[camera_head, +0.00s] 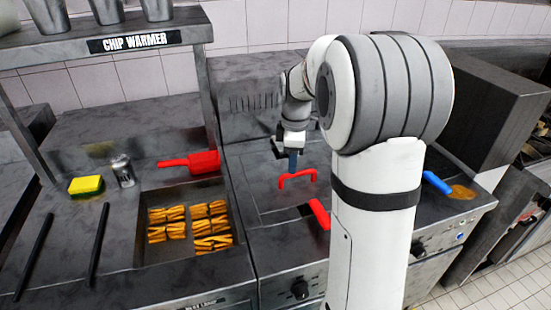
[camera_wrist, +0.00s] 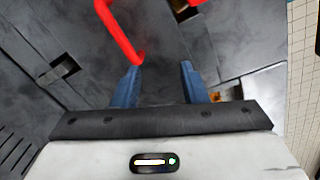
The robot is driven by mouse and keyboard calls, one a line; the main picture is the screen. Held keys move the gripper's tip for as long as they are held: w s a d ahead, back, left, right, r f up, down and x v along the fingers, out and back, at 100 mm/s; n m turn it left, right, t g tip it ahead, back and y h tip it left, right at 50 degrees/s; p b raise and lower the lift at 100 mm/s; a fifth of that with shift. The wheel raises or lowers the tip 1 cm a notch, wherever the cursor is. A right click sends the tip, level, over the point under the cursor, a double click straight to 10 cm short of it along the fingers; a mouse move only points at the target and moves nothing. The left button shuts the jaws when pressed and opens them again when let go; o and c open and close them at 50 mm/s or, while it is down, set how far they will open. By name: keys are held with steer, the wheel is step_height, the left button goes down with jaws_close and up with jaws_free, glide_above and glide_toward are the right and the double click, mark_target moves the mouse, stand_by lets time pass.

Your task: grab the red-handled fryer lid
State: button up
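The fryer lid (camera_head: 262,190) is a flat dark grey plate on the fryer, right of the chip tray. Its red bar handle (camera_head: 297,177) stands up from it. My gripper (camera_head: 292,166) is above the handle, pointing down. In the wrist view, the blue fingers of my gripper (camera_wrist: 160,68) are spread apart with nothing between them. The red handle (camera_wrist: 121,36) lies beyond the left finger, its near end close to that fingertip. I cannot tell whether they touch. My arm hides part of the fryer in the head view.
A second red handle (camera_head: 319,213) sticks out just in front of the lid. A red scoop (camera_head: 193,162), a sponge (camera_head: 86,185), a metal shaker (camera_head: 122,171) and a chip tray (camera_head: 141,236) are to the left. A blue handle (camera_head: 436,182) is right of my arm.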

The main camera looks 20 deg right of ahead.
mark_target(298, 173)
steer(key=w+d+f+n, duration=0.1)
steer(key=w, duration=0.1)
steer(key=w+d+f+n, duration=0.1)
steer(key=w, duration=0.1)
steer(key=w+d+f+n, duration=0.1)
steer(key=w+d+n, duration=0.1)
steer(key=shift+w+f+g, duration=0.15)
steer(key=shift+f+g, duration=0.15)
steer(key=shift+f, duration=0.05)
steer(key=shift+w+d+f+p, duration=0.1)
steer(key=shift+f+p, duration=0.2)
steer(key=shift+f, duration=0.05)
steer(key=f, duration=0.4)
steer(key=f+p, duration=0.1)
steer(key=f, duration=0.2)
steer(key=shift+s+f, duration=0.1)
steer(key=shift+s, duration=0.15)
jaws_close()
